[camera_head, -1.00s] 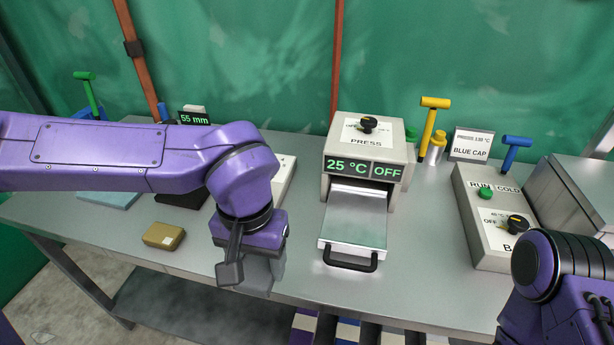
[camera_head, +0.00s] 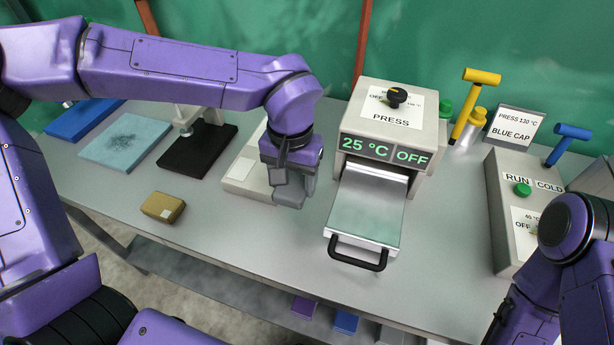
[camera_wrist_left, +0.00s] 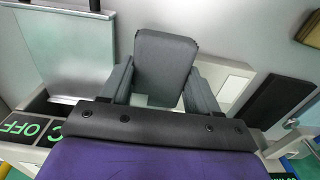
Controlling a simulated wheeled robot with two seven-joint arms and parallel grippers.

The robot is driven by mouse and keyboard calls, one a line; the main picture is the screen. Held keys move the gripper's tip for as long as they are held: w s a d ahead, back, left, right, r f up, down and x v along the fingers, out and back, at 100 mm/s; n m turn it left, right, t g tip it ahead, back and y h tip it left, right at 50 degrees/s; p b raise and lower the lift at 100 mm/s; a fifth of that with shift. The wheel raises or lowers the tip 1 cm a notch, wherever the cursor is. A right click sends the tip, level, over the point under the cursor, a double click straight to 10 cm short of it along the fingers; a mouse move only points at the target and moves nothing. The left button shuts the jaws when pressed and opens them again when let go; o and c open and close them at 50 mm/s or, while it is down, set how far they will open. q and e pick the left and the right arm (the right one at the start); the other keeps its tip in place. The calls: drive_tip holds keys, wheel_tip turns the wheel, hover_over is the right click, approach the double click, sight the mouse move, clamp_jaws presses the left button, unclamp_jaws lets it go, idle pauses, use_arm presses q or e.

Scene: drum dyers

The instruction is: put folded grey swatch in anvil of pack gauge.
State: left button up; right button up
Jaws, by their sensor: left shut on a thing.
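My left gripper (camera_head: 290,192) is shut on the folded grey swatch (camera_wrist_left: 164,62), which sits between the two fingers in the left wrist view. In the head view the swatch is hard to tell from the grey fingers. The gripper hangs above the table, over the front right of a pale slab and left of the press tray. The pack gauge seems to be the unit with the black base (camera_head: 200,150) and white stand (camera_head: 202,118), left of the gripper. My arm hides its upper part. My right gripper is out of view.
The press (camera_head: 395,125) stands right of the gripper with its tray (camera_head: 365,210) out. The pale slab (camera_head: 243,176) lies just left of the gripper. A tan block (camera_head: 162,207), a light blue pad (camera_head: 125,145) and a blue pad (camera_head: 85,118) lie further left.

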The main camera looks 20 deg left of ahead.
use_arm(q)
drive_tip(key=w+f, duration=0.6)
drive_tip(key=shift+w+a+f+p, duration=0.15)
drive_tip(key=shift+w+p, duration=0.2)
drive_tip(key=shift+p, duration=0.05)
drive_tip(key=f, duration=0.3)
drive_tip(key=shift+w+f, duration=0.3)
drive_tip(key=shift+f, duration=0.1)
drive_tip(key=shift+s, duration=0.1)
drive_tip(key=o, duration=0.8)
drive_tip(key=shift+f, duration=0.1)
drive_tip(key=shift+c, duration=0.2)
